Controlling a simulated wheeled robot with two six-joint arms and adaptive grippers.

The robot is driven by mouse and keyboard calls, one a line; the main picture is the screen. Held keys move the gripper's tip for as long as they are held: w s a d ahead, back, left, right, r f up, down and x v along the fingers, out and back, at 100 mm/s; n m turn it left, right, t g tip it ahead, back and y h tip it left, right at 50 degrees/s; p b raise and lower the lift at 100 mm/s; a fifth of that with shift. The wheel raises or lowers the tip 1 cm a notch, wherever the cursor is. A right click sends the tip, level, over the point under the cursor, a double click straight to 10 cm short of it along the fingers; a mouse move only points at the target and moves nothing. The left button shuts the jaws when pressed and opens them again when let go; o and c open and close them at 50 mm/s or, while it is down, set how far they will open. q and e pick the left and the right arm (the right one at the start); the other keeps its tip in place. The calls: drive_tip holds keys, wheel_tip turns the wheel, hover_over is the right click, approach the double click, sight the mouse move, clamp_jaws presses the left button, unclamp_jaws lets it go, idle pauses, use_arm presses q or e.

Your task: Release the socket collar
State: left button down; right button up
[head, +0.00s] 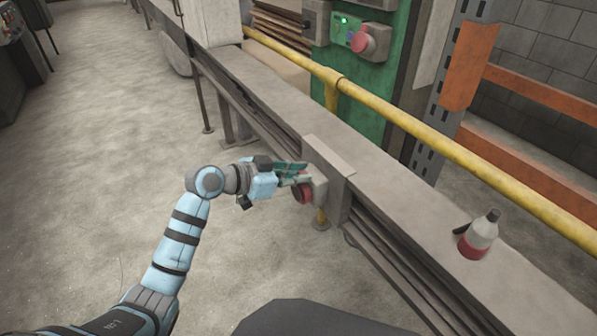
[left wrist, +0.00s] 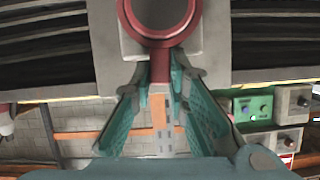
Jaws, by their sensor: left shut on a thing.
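The red socket collar (head: 304,193) is at the front face of a grey box (head: 334,172) fixed to the side of the long bench. In the left wrist view the collar (left wrist: 126,22) is a red ring around a grey round opening, with a red tab reaching down from it. My left gripper (head: 303,178) reaches the collar from the left. Its teal fingers are closed in on the tab, and their tips (left wrist: 161,72) lie on either side of it. The fingers hide part of the collar in the head view. My right gripper is not in view.
The grey bench (head: 275,92) runs diagonally, with a yellow rail (head: 425,133) along its far side. A bottle with a red lower part (head: 477,240) stands on the bench at right. A green cabinet (head: 378,62) stands behind. The floor at left is open.

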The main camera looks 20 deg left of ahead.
use_arm(q)
drive_tip(key=shift+w+a+n+p, duration=0.2)
drive_tip(key=shift+n+p, duration=0.1)
drive_tip(key=shift+p, duration=0.05)
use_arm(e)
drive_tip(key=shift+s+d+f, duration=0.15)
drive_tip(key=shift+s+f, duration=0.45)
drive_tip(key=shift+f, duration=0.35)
use_arm(q)
drive_tip(key=c, duration=1.6)
unclamp_jaws()
drive_tip(key=shift+o, duration=0.2)
drive_tip(key=shift+s+a, duration=0.1)
drive_tip(key=v, duration=1.1)
drive_tip(key=shift+s+a+r, duration=0.15)
drive_tip(key=shift+a+r, duration=0.15)
drive_tip(key=shift+r, duration=0.05)
